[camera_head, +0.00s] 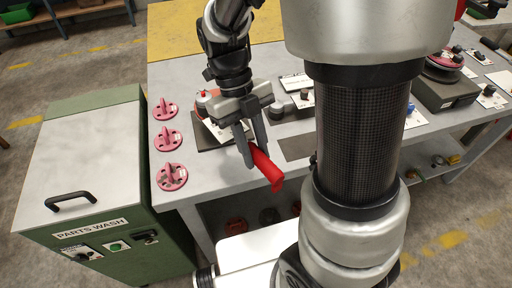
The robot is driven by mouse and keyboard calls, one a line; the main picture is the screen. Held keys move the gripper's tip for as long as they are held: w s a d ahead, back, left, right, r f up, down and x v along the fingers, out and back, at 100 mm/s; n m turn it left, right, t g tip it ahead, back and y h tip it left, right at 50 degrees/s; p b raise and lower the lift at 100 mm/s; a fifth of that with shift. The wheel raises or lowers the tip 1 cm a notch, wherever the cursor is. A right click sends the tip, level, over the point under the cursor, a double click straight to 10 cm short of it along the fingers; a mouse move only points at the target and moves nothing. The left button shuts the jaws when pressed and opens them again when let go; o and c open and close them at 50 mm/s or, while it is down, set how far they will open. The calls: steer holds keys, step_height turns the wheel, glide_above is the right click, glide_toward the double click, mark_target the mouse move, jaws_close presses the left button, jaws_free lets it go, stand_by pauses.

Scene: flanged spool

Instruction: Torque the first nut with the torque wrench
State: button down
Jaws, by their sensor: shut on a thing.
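My gripper (257,154) points down above the front edge of the grey workbench. It is shut on a red tool (268,170), which slants down to the right past the bench edge. The tool looks like a thick red handle; I cannot make out a wrench head. Behind my gripper, a dark plate (206,142) lies on the bench with a grey and red fixture (203,101) partly hidden by my wrist. The spool's flange and the first nut cannot be made out.
Several pink-red handled discs (171,176) stand along the bench's left side. A green parts washer (100,150) stands left of the bench. A dark flat mat (296,147) lies right of my gripper. My arm hides the bench's middle. A dark block (445,92) sits far right.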

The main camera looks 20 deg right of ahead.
steer(key=shift+r+p, duration=2.3)
steer(key=shift+r, duration=0.4)
steer(key=shift+w+f, duration=0.1)
